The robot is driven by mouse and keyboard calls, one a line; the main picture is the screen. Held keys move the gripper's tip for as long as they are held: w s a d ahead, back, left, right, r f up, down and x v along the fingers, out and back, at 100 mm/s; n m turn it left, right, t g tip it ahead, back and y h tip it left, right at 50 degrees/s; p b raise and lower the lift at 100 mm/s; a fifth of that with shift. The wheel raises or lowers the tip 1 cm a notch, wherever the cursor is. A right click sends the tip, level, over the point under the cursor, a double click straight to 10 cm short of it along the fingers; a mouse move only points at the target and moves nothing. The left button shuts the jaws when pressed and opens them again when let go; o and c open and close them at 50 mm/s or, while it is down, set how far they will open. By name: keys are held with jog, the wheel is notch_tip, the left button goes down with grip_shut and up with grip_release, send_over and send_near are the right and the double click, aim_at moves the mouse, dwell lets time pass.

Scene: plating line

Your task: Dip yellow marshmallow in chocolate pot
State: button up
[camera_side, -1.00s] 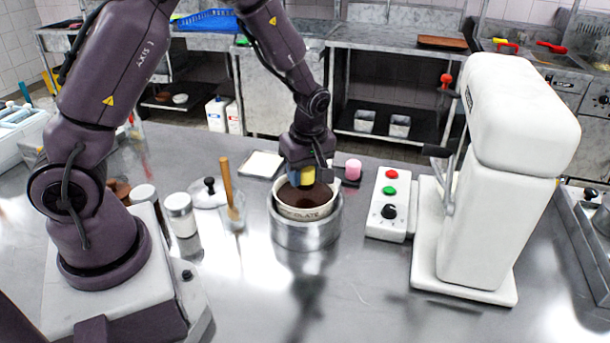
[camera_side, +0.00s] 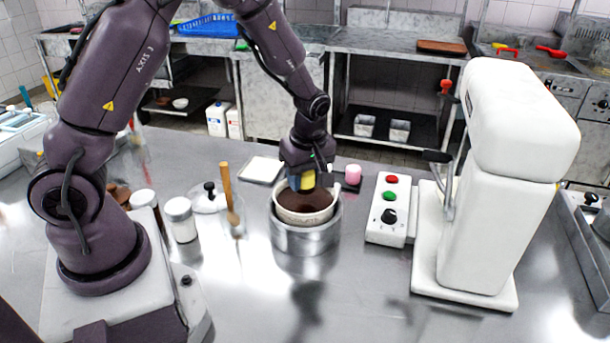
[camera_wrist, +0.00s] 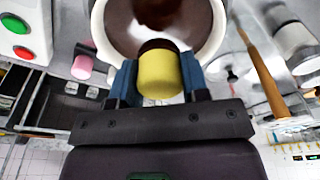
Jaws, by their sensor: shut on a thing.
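My gripper (camera_side: 307,182) is shut on the yellow marshmallow (camera_side: 308,180), over the mouth of the chocolate pot (camera_side: 305,218). The wrist view shows the yellow marshmallow (camera_wrist: 160,76) between the blue fingers of my gripper (camera_wrist: 160,80). Its far end is dark brown, against the brown chocolate (camera_wrist: 150,14). I cannot tell whether that end is in the chocolate or just above it. The pale pot, with dark chocolate inside, sits in a round metal holder (camera_side: 305,240). The pot's rim (camera_wrist: 98,28) also shows in the wrist view.
A pink marshmallow (camera_side: 353,173) stands right of the pot. A white control box (camera_side: 389,222) with red and green buttons and a white machine (camera_side: 505,190) are further right. A glass with a wooden stick (camera_side: 228,190), jars (camera_side: 181,219) and a white tray (camera_side: 262,170) are left.

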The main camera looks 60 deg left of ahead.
jog(key=shift+r, duration=2.5)
